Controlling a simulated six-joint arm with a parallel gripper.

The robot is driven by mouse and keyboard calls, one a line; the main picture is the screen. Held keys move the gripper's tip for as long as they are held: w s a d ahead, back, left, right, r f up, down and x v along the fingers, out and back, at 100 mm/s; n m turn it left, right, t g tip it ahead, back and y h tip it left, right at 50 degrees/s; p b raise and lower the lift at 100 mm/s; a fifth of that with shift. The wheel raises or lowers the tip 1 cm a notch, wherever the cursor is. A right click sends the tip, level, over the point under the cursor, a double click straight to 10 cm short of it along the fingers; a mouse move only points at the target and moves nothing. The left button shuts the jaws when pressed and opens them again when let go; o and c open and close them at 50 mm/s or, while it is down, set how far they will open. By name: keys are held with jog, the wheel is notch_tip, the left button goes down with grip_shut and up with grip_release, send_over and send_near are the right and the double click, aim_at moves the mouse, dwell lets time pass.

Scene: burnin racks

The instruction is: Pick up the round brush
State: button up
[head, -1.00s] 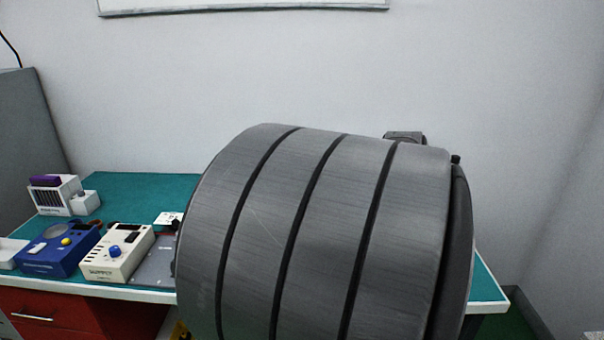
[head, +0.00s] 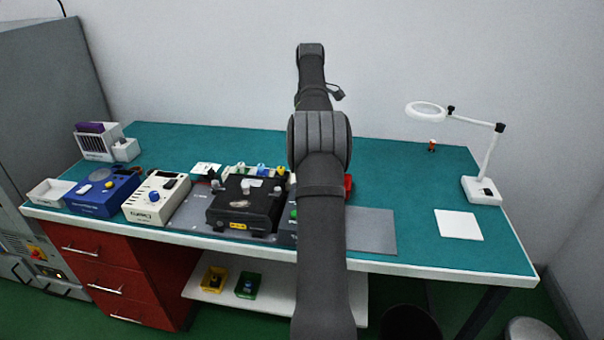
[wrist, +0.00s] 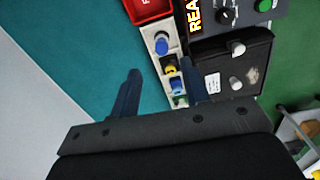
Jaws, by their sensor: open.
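I cannot pick out the round brush with certainty in either view. In the head view my arm hides part of the bench middle, and the gripper's fingers cannot be made out there.
A black test box (head: 244,213), a cream supply box (head: 153,201) and a blue box (head: 98,196) line the front left. A red box (wrist: 150,8) lies beside the narrow tray. A magnifier lamp (head: 483,190) stands at right. The bench's right half is mostly clear.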

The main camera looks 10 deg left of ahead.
jog(key=shift+n, duration=0.3)
jog(key=f, duration=0.4)
jog(key=a+f, duration=0.1)
jog(key=f, duration=0.3)
jog(key=a+f, duration=0.1)
jog(key=f, duration=0.3)
jog(key=shift+w+a+f, duration=0.15)
jog(key=shift+a, duration=0.1)
jog(key=shift+w+f, duration=0.2)
jog(key=shift+f, duration=2.7)
jog(key=c, duration=0.7)
